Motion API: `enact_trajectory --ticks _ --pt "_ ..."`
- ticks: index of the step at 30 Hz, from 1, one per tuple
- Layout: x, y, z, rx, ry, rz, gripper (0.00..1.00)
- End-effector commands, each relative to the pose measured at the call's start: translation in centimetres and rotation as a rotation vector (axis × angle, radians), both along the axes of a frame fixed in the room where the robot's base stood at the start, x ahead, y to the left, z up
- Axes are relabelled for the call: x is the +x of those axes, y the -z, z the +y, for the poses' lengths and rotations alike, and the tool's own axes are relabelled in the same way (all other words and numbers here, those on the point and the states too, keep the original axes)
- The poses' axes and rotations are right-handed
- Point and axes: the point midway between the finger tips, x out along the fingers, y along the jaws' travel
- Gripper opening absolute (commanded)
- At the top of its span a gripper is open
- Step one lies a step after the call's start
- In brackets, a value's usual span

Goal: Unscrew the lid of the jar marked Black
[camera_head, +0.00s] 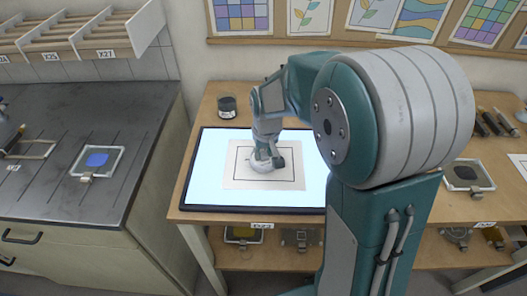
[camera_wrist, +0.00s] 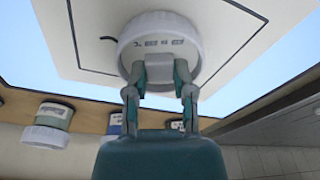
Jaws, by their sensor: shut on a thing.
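A jar of dark contents with a white label (camera_head: 227,108) stands at the back left of the table; its label is too small to read, and no white lid shows on it. My gripper (camera_head: 265,157) is low over the paper on the lit panel, at a white round piece (camera_head: 259,166).
The lit panel (camera_head: 207,172) carries a sheet with a drawn square (camera_head: 233,180). Jars with white lids (camera_wrist: 47,135) stand at the left in the wrist view. My arm hides the table's middle right. A dark counter (camera_head: 60,190) is at left.

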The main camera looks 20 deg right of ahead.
Motion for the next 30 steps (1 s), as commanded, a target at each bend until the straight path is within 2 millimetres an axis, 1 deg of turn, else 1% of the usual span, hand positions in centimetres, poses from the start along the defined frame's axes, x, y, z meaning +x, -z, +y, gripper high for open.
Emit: enact_trajectory --ticks 13,14,15,16,26,28,30 --pt "-0.01 0.40 0.00 0.000 0.000 0.001 0.00" --pt "-0.01 0.39 0.00 0.000 0.000 0.000 0.41" --pt "-0.01 0.37 0.00 0.000 0.000 0.000 0.59" --pt "-0.01 0.39 0.00 0.000 0.000 0.000 0.73" --pt "-0.01 0.37 0.00 0.000 0.000 0.000 0.73" --pt "-0.01 0.37 0.00 0.000 0.000 0.000 0.89" --pt "-0.01 0.37 0.00 0.000 0.000 0.000 0.93"
